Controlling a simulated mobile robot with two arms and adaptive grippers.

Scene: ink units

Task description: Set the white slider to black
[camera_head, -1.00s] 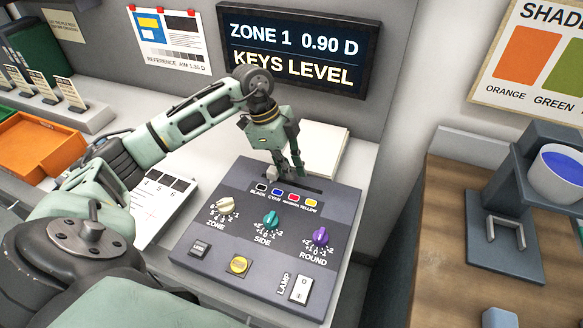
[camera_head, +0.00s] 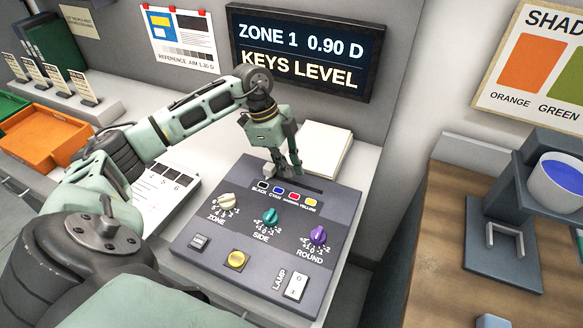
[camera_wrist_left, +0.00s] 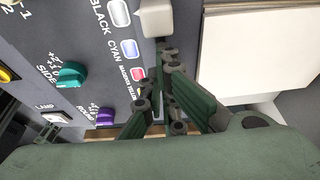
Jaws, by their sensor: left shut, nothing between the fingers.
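The white slider (camera_head: 270,171) is a small pale block at the left end of the dark slot on the grey console (camera_head: 200,259), by the black swatch (camera_head: 263,186). In the left wrist view the slider (camera_wrist_left: 157,18) is beside the swatch marked BLACK (camera_wrist_left: 118,12). My left gripper (camera_head: 296,171) is shut and empty, its fingertips low over the slot, just right of the slider. In the left wrist view the fingertips (camera_wrist_left: 165,55) are close against the slider's edge; I cannot tell if they touch it. My right gripper is not in view.
The console also bears zone (camera_head: 228,201), side (camera_head: 270,217) and round (camera_head: 318,235) knobs, a yellow button (camera_head: 236,259) and a lamp switch (camera_head: 296,285). A white pad (camera_head: 328,143) lies behind. The screen (camera_head: 303,50) reads ZONE 1 0.90 D, KEYS LEVEL.

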